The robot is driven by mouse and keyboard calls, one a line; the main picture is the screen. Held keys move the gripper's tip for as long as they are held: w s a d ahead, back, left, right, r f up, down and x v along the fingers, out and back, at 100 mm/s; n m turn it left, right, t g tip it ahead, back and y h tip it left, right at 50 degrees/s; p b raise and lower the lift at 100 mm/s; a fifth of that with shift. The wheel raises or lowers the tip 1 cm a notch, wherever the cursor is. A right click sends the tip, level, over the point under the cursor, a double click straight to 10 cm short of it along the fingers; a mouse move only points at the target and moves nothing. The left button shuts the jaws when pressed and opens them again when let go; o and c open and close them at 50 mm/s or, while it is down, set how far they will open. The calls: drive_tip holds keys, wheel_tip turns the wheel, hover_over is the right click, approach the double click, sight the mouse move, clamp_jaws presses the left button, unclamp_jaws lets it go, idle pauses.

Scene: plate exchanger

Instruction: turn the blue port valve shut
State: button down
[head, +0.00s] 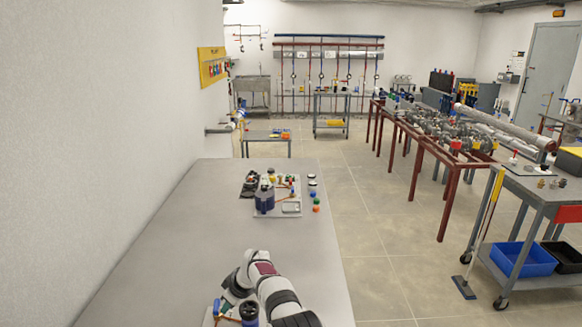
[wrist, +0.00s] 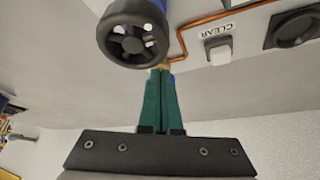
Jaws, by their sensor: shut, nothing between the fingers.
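A black spoked handwheel (wrist: 133,38) with a blue body behind it is at the top of the wrist view, left of centre. It also shows at the bottom edge of the head view (head: 248,312), beside my arm. It looks like the blue port valve; its turned position cannot be told. My gripper (wrist: 164,74) has its green fingers shut together, with nothing held. The fingertips are just below and right of the wheel in the wrist view, close to a brass fitting and a small blue part partly hidden behind them. Contact cannot be told.
A copper pipe (wrist: 205,22) runs from the fitting across the panel. A square button marked CLEAR (wrist: 219,52) and a round black part (wrist: 292,30) are to the right. On the grey bench (head: 195,235), another fixture (head: 292,208) stands farther back. The bench between is clear.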

drive_tip(key=shift+s+a, duration=0.1)
idle(0.5)
drive_tip(key=shift+s+d, duration=0.2)
drive_tip(key=shift+d, duration=0.15)
wheel_tip(320, 180, up, 7)
drive_tip(key=f, duration=0.7)
drive_tip(key=shift+d, duration=0.25)
idle(0.4)
drive_tip(key=shift+w+a, duration=0.3)
drive_tip(key=shift+a, duration=0.2)
idle(0.8)
drive_tip(key=shift+s+a, duration=0.1)
idle(0.4)
